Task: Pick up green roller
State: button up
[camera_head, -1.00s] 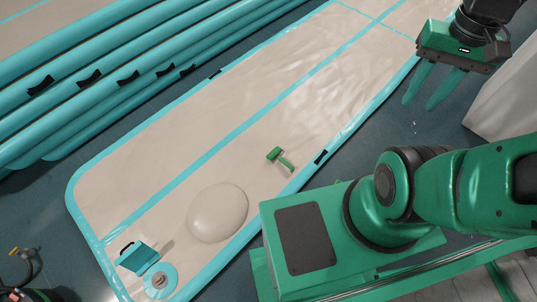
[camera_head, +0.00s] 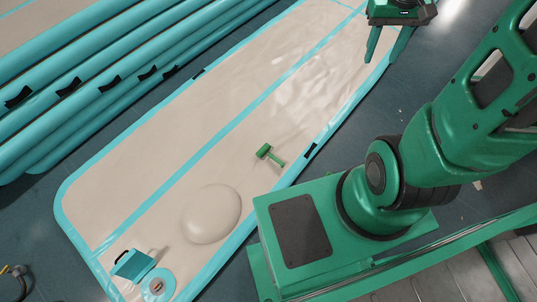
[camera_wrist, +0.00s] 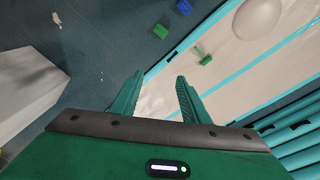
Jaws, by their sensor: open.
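The green roller (camera_head: 269,155) lies on the beige inflatable track (camera_head: 200,140), near the track's right edge. It also shows in the wrist view (camera_wrist: 202,55), beyond and above my fingertips. My gripper (camera_head: 383,57) is at the top right of the head view, over the far part of the track's right edge. It is open and empty, with its two green fingers (camera_wrist: 157,85) spread apart in the wrist view. The gripper is well away from the roller and not touching it.
A beige dome (camera_head: 211,213) sits on the track near a teal box (camera_head: 132,263) and a teal disc (camera_head: 158,285). Rolled teal tracks (camera_head: 110,85) lie at upper left.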

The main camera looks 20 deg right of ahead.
jog(key=w+f+n+t, duration=0.1)
jog(key=w+f+n, duration=0.3)
jog(key=w+f, duration=1.25)
jog(key=w+a+f+n, duration=0.1)
jog(key=w+a+f, duration=0.15)
jog(key=f, duration=0.35)
jog(key=w+a+f+n+t, duration=0.1)
jog(key=w+f, duration=0.3)
jog(key=f, duration=0.1)
jog(key=w+a+f+n, duration=0.1)
jog(key=w+a+f, duration=0.1)
jog(key=w+f, duration=0.3)
jog(key=n+t+y, duration=0.2)
jog(key=n, duration=0.2)
send_near(272, 156)
jog(key=f, duration=0.1)
jog(key=w+f, duration=0.1)
jog(key=d+f, duration=0.1)
jog(key=f, duration=0.1)
jog(key=shift+w, duration=0.25)
jog(key=shift+a+x, duration=0.2)
jog(key=shift+x, duration=0.7)
jog(key=shift+a+x, duration=0.15)
jog(key=shift+x, duration=0.7)
jog(key=shift+a+x, duration=0.2)
jog(key=shift+x, duration=0.7)
jog(key=shift+w+r, duration=0.1)
